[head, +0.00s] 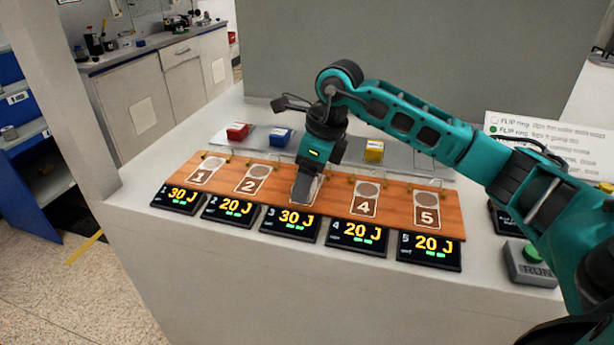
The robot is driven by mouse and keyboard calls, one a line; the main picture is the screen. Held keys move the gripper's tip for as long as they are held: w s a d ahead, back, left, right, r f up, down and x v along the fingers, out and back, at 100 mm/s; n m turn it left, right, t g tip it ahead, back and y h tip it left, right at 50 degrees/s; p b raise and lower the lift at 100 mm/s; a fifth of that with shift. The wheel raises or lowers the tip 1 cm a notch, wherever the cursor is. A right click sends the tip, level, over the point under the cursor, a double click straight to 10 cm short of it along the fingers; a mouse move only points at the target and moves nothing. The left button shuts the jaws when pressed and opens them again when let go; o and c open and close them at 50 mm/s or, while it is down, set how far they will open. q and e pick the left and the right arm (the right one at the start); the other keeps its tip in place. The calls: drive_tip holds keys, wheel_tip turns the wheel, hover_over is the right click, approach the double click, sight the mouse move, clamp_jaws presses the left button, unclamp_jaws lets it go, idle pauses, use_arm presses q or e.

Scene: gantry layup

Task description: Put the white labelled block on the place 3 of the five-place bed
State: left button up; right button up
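The five-place bed (331,203) is a wooden board with numbered places 1, 2, 4 and 5 showing. My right gripper (304,190) points down at place 3, between places 2 and 4, and covers most of it. A pale edge (316,188) shows beside its fingertips; I cannot tell whether it is the white labelled block or the place's own marking. The fingers' opening is too small and covered to judge. No white block shows clearly elsewhere. My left gripper is out of view.
A red block (238,132), a blue block (280,136) and a yellow block (373,151) sit on a grey tray (327,151) behind the bed. Displays (293,223) line the bed's front. A RUN button box (531,265) stands at the right, near a sign (548,142).

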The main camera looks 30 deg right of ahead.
drive_tip(key=shift+o, duration=0.5)
drive_tip(key=shift+r, duration=0.1)
drive_tip(key=shift+r, duration=0.25)
drive_tip(key=p+v, duration=0.1)
drive_tip(key=v, duration=1)
drive_tip(key=shift+r, duration=0.35)
drive_tip(key=shift+d, duration=0.1)
